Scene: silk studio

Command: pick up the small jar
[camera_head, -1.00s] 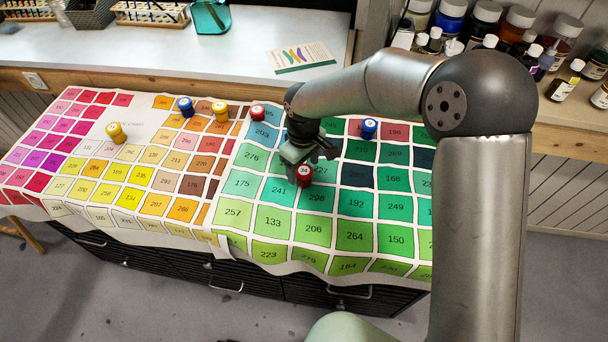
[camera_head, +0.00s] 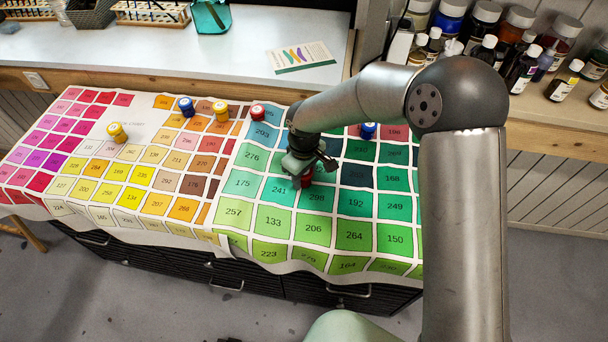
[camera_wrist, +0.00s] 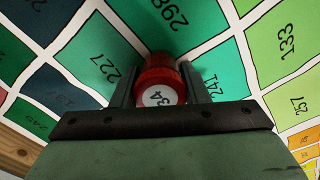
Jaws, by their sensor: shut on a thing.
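A small red jar with a white lid label marked 34 sits between my gripper's fingers. In the wrist view the red jar (camera_wrist: 160,82) stands between the two fingers, over the green squares. In the head view the red jar (camera_head: 306,181) is mostly hidden by my gripper (camera_head: 304,170), which points down at the colour chart. My gripper (camera_wrist: 158,88) is shut on the jar, one finger on each side. I cannot tell whether the jar still touches the cloth.
Other small jars stand on the colour-chart cloth (camera_head: 233,238): red (camera_head: 258,112), blue (camera_head: 369,130), yellow (camera_head: 220,111), another blue (camera_head: 186,107) and another yellow (camera_head: 117,132). A card (camera_head: 302,57) lies on the white counter behind. Several bottles crowd the shelf at the right.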

